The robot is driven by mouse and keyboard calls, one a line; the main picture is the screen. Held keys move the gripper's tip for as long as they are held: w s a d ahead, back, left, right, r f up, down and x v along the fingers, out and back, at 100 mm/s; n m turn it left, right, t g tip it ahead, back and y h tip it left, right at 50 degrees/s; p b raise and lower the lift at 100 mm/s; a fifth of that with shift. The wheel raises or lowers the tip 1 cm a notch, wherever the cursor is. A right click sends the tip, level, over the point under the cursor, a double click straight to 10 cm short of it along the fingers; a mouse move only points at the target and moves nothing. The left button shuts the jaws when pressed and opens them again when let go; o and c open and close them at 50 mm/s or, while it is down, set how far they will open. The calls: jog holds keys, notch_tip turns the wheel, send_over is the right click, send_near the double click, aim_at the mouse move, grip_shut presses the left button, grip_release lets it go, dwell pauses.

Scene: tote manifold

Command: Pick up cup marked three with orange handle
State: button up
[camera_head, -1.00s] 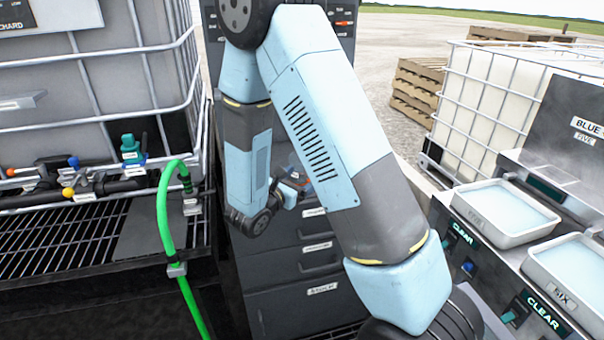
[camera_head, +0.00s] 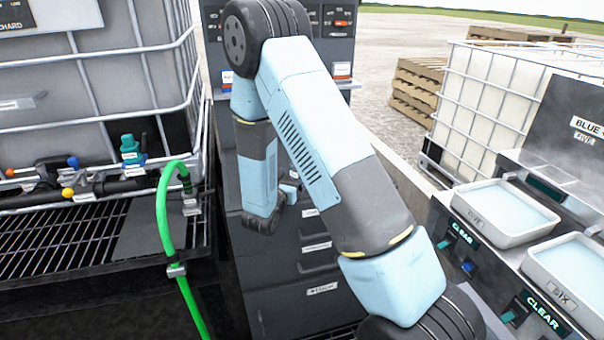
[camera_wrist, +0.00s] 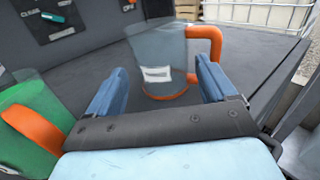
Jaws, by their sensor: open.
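A clear cup (camera_wrist: 160,50) with an orange handle (camera_wrist: 207,45) and orange base rim stands upright on a dark grey surface in the wrist view. Its white label is too blurred to read. My gripper (camera_wrist: 161,70) is open, with one blue finger to the left and one to the right of the cup's near side. The right finger is close to the handle; whether it touches cannot be told. In the head view the cup does not show, and my arm hides most of the gripper.
A second cup (camera_wrist: 40,105), green with an orange handle, stands close left of my gripper. A dark panel (camera_wrist: 60,25) rises behind. In the head view, a caged tank (camera_head: 80,90) stands left and white trays (camera_head: 505,212) right.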

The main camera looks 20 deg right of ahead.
aim_at(296, 172)
jog(key=shift+r+x, duration=0.2)
jog(key=shift+x, duration=2.55)
jog(key=shift+c, duration=0.2)
jog(key=shift+s, duration=0.1)
jog(key=c, duration=0.7)
jog(key=shift+r, duration=0.1)
